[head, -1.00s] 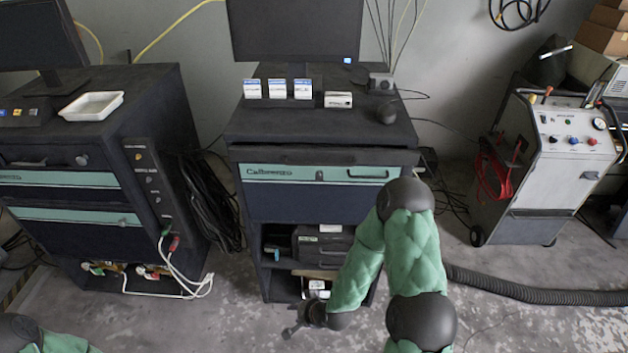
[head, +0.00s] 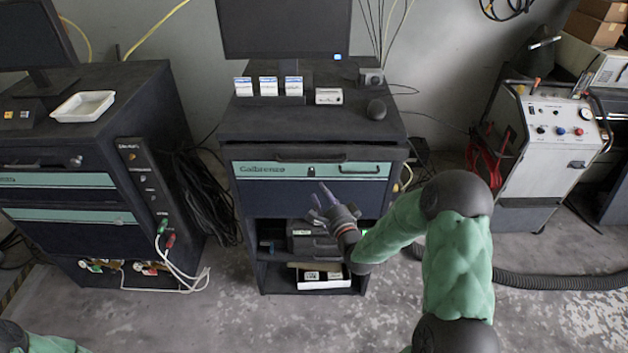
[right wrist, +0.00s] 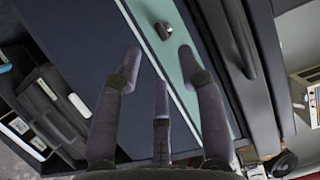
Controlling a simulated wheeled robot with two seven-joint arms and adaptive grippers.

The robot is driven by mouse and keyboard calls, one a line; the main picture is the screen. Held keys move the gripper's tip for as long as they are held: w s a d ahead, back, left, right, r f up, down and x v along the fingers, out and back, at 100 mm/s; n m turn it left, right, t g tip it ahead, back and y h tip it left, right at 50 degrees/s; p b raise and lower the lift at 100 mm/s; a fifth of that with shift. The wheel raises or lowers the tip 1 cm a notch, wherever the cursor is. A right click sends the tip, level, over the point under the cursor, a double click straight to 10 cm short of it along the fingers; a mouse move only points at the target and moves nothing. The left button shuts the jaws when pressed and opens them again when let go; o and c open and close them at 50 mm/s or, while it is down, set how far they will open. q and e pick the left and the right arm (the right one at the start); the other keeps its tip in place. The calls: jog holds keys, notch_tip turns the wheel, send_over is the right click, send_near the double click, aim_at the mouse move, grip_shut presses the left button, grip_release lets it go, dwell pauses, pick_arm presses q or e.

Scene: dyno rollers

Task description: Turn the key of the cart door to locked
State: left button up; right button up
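The cart (head: 255,200) stands in the middle of the head view, with a teal strip (head: 265,170) across its front. A small key lock (head: 311,171) sits on that strip, left of a dark handle. My right gripper (head: 318,200) is in front of the cart, just below the lock. Its fingers (right wrist: 160,62) are spread, empty and apart from the key. My left gripper is out of view.
The cart top carries a monitor (head: 285,30) and small white boxes (head: 268,86). Open shelves below hold a dark case and a white box (head: 322,281). A second cart (head: 70,205) stands left, and a grey wheeled machine (head: 550,150) stands right.

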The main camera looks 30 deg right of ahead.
jog(key=w, duration=0.5)
jog(key=w+d, duration=0.1)
jog(key=w, duration=0.1)
jog(key=shift+w+b, duration=0.25)
jog(key=shift+b, duration=0.15)
grip_shut()
